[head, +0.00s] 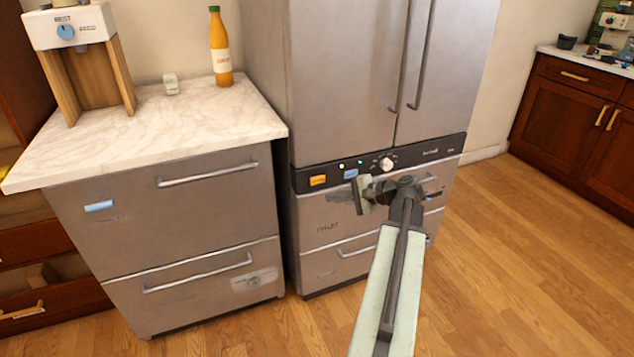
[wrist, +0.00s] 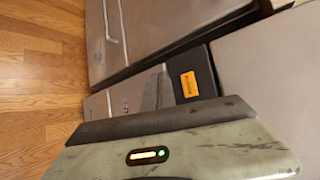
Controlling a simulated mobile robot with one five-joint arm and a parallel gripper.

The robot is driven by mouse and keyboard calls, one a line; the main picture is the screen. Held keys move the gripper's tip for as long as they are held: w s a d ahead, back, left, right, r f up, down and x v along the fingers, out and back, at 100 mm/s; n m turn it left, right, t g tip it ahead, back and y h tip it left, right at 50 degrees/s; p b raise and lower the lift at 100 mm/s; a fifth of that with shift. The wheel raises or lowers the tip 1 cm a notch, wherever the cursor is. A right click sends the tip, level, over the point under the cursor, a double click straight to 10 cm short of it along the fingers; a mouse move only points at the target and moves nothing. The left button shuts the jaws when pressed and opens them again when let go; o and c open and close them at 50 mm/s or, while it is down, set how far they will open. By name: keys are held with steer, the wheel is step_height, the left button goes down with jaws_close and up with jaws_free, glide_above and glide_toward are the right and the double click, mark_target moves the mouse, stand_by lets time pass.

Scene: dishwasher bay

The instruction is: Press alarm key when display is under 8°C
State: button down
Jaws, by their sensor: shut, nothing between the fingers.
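The steel fridge (head: 355,75) has a black control strip (head: 440,152) below its upper doors. The strip carries an orange key or display (head: 318,180), a blue one (head: 351,173), a small yellow light (head: 342,166) and a round pale dial (head: 386,164). Their lettering is too small to read, so I cannot tell the alarm key or any temperature. The orange piece also shows in the wrist view (wrist: 189,84). My gripper (head: 362,196) is shut and empty, in front of the fridge just below the blue piece in the head view. Its contact with the fridge cannot be judged.
A steel two-drawer unit (head: 190,210) with a marble top stands left of the fridge. A juice bottle (head: 220,50), a small pale object (head: 171,84) and a dispenser (head: 72,28) stand on top. Wooden cabinets (head: 570,110) are at right. The wooden floor between is clear.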

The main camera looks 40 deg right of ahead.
mark_target(313, 185)
steer(key=w, duration=0.2)
steer(key=w+d, duration=0.1)
steer(key=w, duration=0.1)
steer(key=w+d, duration=0.1)
steer(key=w, duration=0.1)
steer(key=shift+d, duration=0.2)
steer(key=shift+w, duration=0.1)
stand_by(1.6)
steer(key=shift+w+d, duration=0.15)
steer(key=shift+w, duration=0.05)
steer(key=shift+w+d, duration=0.15)
steer(key=shift+w, duration=0.2)
stand_by(0.6)
steer(key=shift+s, duration=0.1)
steer(key=shift+s+a, duration=0.3)
steer(key=shift+s, duration=0.3)
steer(key=s, duration=0.1)
steer(key=s+a, duration=0.1)
steer(key=s, duration=0.2)
steer(key=shift+s+a, duration=0.35)
steer(key=shift+a, duration=0.05)
